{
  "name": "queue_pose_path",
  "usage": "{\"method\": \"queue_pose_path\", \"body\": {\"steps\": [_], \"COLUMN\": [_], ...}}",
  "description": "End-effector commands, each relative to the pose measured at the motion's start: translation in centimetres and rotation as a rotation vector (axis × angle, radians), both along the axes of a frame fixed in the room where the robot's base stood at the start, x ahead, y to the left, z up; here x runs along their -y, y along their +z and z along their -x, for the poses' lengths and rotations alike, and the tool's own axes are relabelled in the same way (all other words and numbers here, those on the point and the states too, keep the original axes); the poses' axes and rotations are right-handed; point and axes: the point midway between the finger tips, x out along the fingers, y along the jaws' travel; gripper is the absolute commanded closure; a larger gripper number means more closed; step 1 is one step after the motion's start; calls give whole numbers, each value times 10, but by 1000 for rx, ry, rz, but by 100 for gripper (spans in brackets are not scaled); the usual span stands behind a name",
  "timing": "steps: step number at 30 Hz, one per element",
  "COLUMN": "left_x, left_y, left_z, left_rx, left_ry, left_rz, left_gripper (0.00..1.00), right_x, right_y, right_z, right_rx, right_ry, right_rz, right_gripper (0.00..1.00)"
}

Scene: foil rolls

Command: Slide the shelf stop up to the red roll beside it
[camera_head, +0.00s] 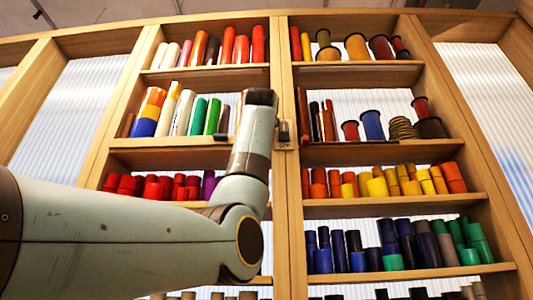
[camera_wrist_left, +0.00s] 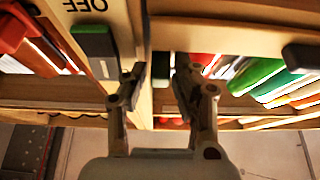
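My left gripper (camera_wrist_left: 159,78) is open in the wrist view, its two fingers apart with nothing held, near the shelf post's edge. In the head view the gripper (camera_head: 260,98) is mostly hidden by my own arm, in front of the left bay by the post. Red (camera_wrist_left: 205,62) shows just right of the fingers in the wrist view, perhaps a roll. A dark rounded block (camera_wrist_left: 302,57) is at the right there; I cannot tell whether it is the shelf stop. No part is clearly the stop. My right gripper is not in view.
Green rolls (camera_head: 197,116) stand left of my arm. Wooden shelves (camera_head: 380,152) hold many rolls.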

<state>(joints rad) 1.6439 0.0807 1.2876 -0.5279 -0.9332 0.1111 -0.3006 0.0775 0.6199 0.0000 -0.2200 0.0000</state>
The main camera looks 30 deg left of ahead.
Motion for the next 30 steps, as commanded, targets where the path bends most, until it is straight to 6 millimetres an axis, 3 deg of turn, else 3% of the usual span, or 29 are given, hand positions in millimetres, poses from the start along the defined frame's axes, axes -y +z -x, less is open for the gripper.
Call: {"method": "queue_pose_path", "body": {"steps": [1,5,30], "left_x": [0,0,-17], "left_y": [0,0,-1], "left_z": [0,0,10], "left_rx": [0,0,-2], "left_ry": [0,0,1], "left_rz": [0,0,1], "left_gripper": [80,97,98], "right_x": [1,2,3], "right_y": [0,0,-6], "right_z": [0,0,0], "right_rx": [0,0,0], "right_ry": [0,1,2], "right_rz": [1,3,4], "right_gripper": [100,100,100]}}
